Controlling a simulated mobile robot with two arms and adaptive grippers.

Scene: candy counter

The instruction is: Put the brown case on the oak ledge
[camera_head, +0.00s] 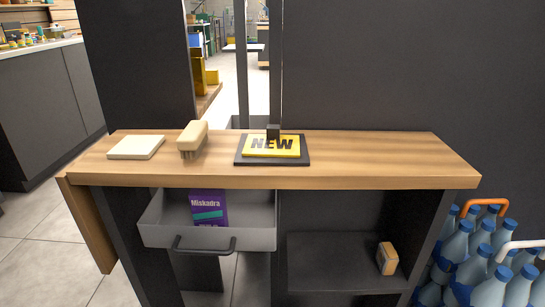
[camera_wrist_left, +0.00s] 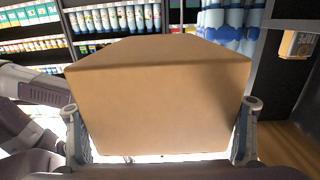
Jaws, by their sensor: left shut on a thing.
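The brown case (camera_wrist_left: 158,85), a plain tan-brown box, fills the middle of the left wrist view. My left gripper (camera_wrist_left: 161,106) is shut on it, one finger on each side. Neither the case nor my grippers show in the head view. The oak ledge (camera_head: 375,155) appears to be the long wood-coloured top in the head view. A wooden surface (camera_wrist_left: 285,142) also shows at the right of the left wrist view; I cannot tell if it is the same one. My right gripper is not in view.
On the wooden top are a cream square (camera_head: 136,147), a brush-like block (camera_head: 192,138) and a "NEW" sign (camera_head: 274,147) on a dark base. Its right part is clear. Below, an open grey drawer (camera_head: 205,238) holds a purple box (camera_head: 209,207). Bottles (camera_head: 490,245) stand right.

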